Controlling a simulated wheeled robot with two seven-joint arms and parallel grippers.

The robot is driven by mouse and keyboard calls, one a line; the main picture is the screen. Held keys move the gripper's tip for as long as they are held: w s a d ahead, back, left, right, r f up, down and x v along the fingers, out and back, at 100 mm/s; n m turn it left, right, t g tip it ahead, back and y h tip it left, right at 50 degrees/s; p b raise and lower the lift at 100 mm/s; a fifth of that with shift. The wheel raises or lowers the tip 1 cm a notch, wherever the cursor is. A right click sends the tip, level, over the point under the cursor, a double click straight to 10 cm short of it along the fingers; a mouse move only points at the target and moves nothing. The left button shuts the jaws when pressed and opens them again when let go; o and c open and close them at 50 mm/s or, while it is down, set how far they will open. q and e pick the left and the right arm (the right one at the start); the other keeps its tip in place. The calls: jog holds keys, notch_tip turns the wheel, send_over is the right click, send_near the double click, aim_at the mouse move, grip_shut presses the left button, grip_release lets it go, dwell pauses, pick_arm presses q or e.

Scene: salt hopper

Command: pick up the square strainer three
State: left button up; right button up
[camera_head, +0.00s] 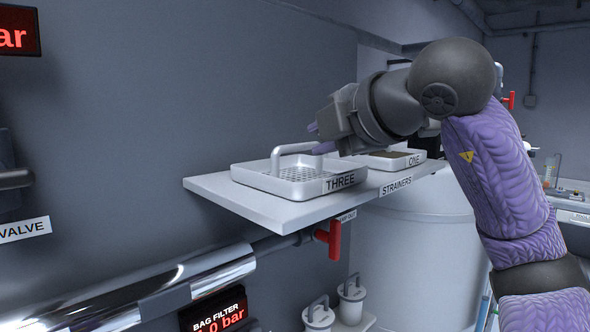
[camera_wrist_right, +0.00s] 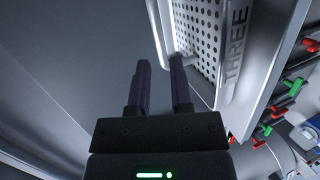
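The square strainer three (camera_head: 260,179) is a light grey tray with a perforated floor, a raised bar handle (camera_head: 292,148) and a "THREE" label. It sits on the white shelf (camera_head: 225,193). My right gripper (camera_head: 317,138) is at the handle's right end, its two purple fingers apart. In the right wrist view the strainer (camera_wrist_right: 205,45) is at the upper middle, and the handle (camera_wrist_right: 158,30) runs down toward the open fingertips (camera_wrist_right: 160,62). I cannot tell whether the handle lies between them or touches them. My left gripper is not in view.
A second strainer marked "ONE" (camera_head: 415,160) sits farther along the shelf, behind my right wrist. The wall (camera_head: 150,90) rises behind the shelf. A large white tank (camera_head: 410,250), a red valve handle (camera_head: 330,239) and a shiny pipe (camera_head: 200,270) are below.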

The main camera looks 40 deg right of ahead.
aim_at(301, 146)
jog(key=p+x, duration=0.1)
jog(key=x, duration=0.4)
jog(key=shift+w+d, duration=0.2)
jog(key=shift+w, duration=0.15)
grip_shut()
dwell(0.9)
